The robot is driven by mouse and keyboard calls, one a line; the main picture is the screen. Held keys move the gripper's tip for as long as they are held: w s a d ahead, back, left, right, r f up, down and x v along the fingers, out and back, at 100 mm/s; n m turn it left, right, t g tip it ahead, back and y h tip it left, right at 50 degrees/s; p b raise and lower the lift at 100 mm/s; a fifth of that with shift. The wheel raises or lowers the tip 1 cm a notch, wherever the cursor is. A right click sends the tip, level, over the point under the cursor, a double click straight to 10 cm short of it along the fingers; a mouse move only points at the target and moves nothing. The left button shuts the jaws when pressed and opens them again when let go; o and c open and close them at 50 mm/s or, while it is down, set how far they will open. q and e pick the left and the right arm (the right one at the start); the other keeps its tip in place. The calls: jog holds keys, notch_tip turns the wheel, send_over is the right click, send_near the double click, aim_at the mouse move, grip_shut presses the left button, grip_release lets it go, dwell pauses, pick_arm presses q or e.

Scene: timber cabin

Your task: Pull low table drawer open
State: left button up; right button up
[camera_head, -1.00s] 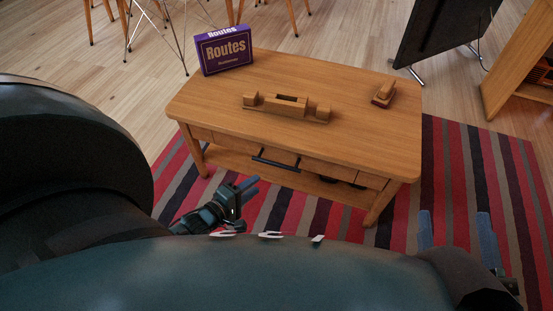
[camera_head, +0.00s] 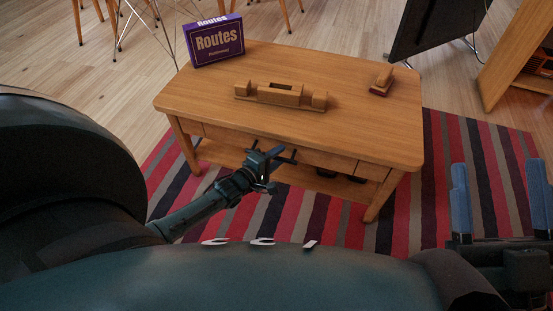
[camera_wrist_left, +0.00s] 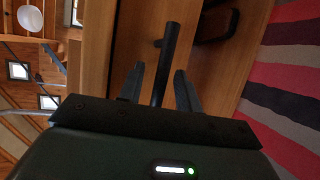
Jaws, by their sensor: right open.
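The low wooden table (camera_head: 370,118) stands ahead of me on a striped rug. Its drawer (camera_head: 318,157) in the front side looks closed, with a dark bar handle (camera_head: 286,157) partly hidden by my left gripper. My left gripper (camera_head: 268,154) is at the handle. In the left wrist view its two fingers (camera_wrist_left: 160,88) are apart, with the handle bar (camera_wrist_left: 169,55) running between them; I cannot tell whether they touch it. My right gripper (camera_head: 499,195) is open and empty at the lower right, away from the table.
On the tabletop are a purple Routes box (camera_head: 216,40), a wooden block piece (camera_head: 280,94) and a small red-based wooden object (camera_head: 382,81). Dark items (camera_head: 340,175) sit on the lower shelf. Rug (camera_head: 450,150) lies clear right of the table.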

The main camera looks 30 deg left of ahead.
pick_arm(q)
grip_shut()
dwell(0.3)
dwell(0.3)
